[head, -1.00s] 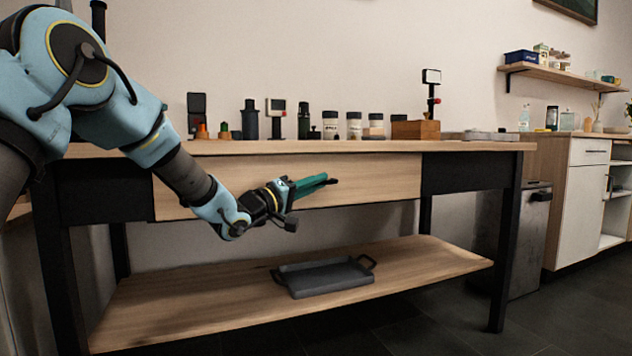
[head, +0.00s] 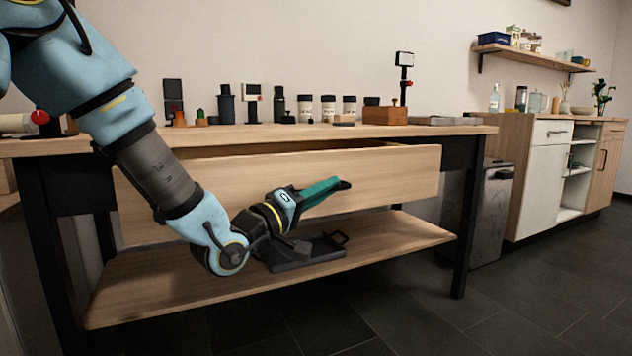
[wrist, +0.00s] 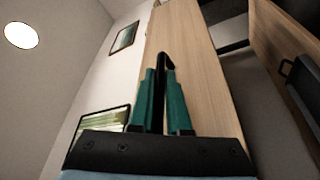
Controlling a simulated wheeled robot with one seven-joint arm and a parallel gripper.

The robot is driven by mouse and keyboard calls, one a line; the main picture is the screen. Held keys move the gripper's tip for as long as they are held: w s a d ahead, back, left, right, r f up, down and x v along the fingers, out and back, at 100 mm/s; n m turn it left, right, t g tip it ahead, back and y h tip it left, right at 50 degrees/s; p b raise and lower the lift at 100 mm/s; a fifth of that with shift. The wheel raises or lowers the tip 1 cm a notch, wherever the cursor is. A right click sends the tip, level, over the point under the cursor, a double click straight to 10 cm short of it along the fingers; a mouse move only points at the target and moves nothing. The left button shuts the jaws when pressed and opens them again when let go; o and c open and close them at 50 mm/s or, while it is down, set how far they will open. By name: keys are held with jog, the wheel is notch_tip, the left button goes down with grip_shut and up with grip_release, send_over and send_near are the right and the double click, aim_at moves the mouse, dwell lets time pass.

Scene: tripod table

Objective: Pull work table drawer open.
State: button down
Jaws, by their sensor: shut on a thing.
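The work table (head: 260,134) has a wide wooden drawer (head: 390,178) under its top. The drawer stands partly pulled out, with a dark gap showing above its front. My gripper (head: 342,185), with green fingers, is in front of the drawer front. In the wrist view, the gripper (wrist: 163,75) is shut on the dark drawer handle (wrist: 164,58), which shows between and beyond the fingertips. The drawer front (wrist: 185,60) fills the middle of that view. Most of the handle is hidden by the fingers.
A dark tray (head: 310,252) lies on the lower shelf (head: 150,285), partly behind my gripper. Jars, tools and a wooden box (head: 384,115) stand on the tabletop. A metal bin (head: 490,215) and a white cabinet (head: 545,170) are at the right. The floor in front is clear.

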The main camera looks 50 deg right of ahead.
jog(key=shift+s+a, duration=0.3)
jog(key=shift+s, duration=0.3)
jog(key=c, duration=1.2)
grip_release()
jog(key=shift+o, duration=0.2)
jog(key=p+v, duration=0.2)
jog(key=v, duration=0.8)
jog(key=shift+a+p, duration=0.3)
jog(key=shift+a, duration=0.05)
jog(key=shift+a+f, duration=0.1)
